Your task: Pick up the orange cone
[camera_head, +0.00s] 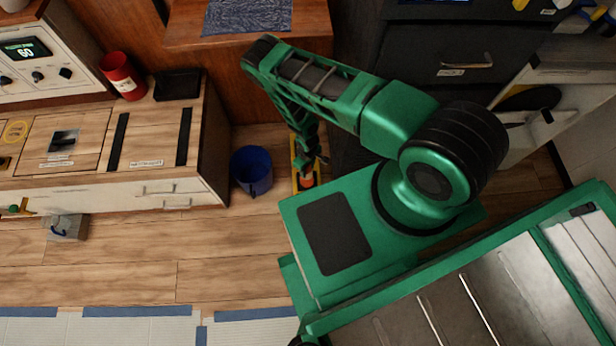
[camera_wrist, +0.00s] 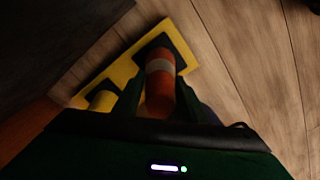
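The orange cone (camera_wrist: 160,88) has a pale band and stands out against a yellow holder (camera_wrist: 185,48) with dark square areas in the wrist view. The dark fingers of my gripper (camera_wrist: 161,95) reach down on either side of the cone. The picture is too dark to tell whether they touch it. In the head view my gripper (camera_head: 311,161) points down by the holder (camera_head: 295,160), near a small orange patch (camera_head: 306,183); my arm partly hides this spot.
A blue bucket (camera_head: 251,171) stands on the floor just left of the holder. A wooden counter (camera_head: 150,130) is further left, with a red can (camera_head: 122,76) on it. A dark drawer cabinet (camera_head: 440,55) stands at upper right. The wooden floor (camera_head: 130,245) at lower left is mostly clear.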

